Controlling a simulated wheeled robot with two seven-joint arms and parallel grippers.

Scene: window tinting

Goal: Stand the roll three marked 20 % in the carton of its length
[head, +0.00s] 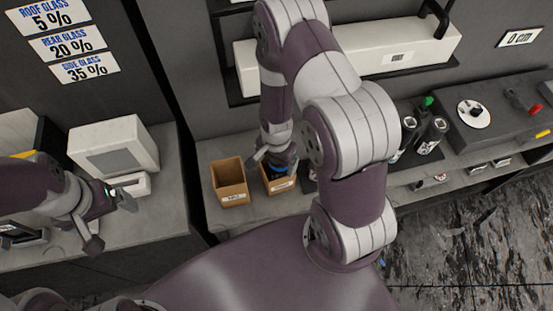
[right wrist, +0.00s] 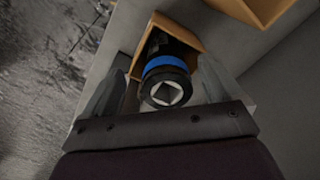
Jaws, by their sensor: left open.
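A black roll with a blue band (right wrist: 163,66) and a pale end with a square hole stands tilted in the view, its lower part inside an open brown carton (right wrist: 198,42). My right gripper (right wrist: 165,82) has its fingers either side of the roll, with gaps showing, so it looks open. In the head view the blue band shows under my right gripper (head: 279,163), over the right-hand carton (head: 281,186). A second carton (head: 230,184) stands left of it, seemingly empty. Carton labels and any roll marking are unreadable. My left gripper (head: 125,197) is open and empty.
A pale boxy device (head: 115,147) stands on the left bench near my left gripper. A long white box (head: 420,50) sits on the shelf behind. Bottles (head: 431,136) stand on the right. A wall sign (head: 68,43) lists 5 %, 20 % and 35 %.

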